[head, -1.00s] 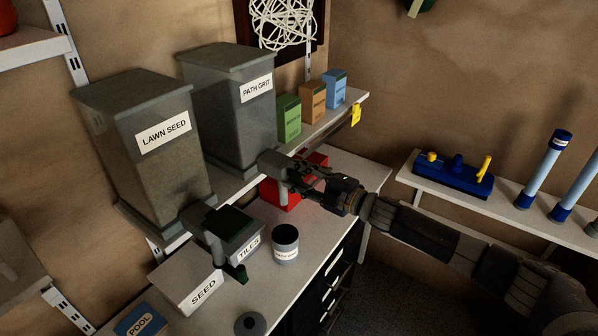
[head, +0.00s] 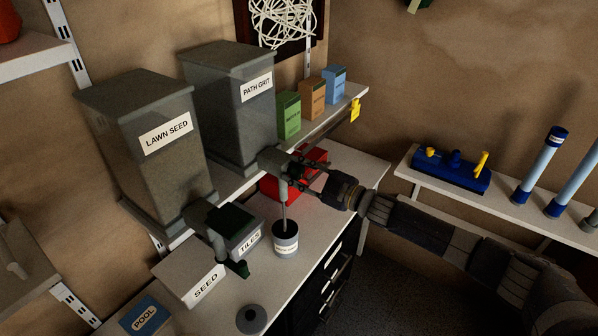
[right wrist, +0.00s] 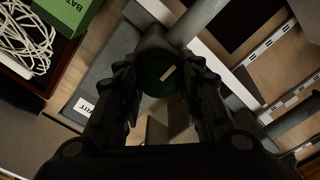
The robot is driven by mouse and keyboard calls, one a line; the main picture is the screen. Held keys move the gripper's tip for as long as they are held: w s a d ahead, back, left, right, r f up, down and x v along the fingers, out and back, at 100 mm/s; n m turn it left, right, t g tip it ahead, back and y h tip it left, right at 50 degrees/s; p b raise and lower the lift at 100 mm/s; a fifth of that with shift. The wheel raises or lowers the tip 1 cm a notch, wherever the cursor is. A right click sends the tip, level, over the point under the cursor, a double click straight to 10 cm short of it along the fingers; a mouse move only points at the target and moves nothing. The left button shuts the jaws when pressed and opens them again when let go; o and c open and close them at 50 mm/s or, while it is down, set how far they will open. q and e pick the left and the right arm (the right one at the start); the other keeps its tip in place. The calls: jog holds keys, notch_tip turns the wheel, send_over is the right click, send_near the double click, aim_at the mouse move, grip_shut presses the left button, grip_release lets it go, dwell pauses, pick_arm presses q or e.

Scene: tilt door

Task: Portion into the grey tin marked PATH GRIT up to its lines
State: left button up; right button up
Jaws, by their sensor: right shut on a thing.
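The grey PATH GRIT hopper (head: 228,112) stands on the shelf, its spout (head: 271,162) overhanging the bench. A thin grey stream (head: 284,214) falls from the spout into the open grey tin (head: 286,245) below. The tin stands upright; its label is too small to read, and its lines and fill level cannot be made out. My right gripper (head: 306,178) is at the spout, shut on the hopper's round dark knob, which shows with a tan mark in the right wrist view (right wrist: 165,77). My left gripper is out of view.
The LAWN SEED hopper (head: 150,145) stands left, its spout over the SEED box (head: 195,283) and TILES box (head: 243,236). A red box (head: 318,157) is behind my gripper. A round grey lid (head: 251,319) lies near the front. Small cartons (head: 289,115) line the shelf.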

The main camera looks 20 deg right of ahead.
jog(key=o, duration=1.1)
jog(key=shift+c, duration=0.2)
jog(key=shift+d, duration=0.1)
jog(key=v, duration=1.1)
jog(key=shift+s+d, duration=0.25)
jog(key=shift+s, duration=0.1)
jog(key=shift+f, duration=0.1)
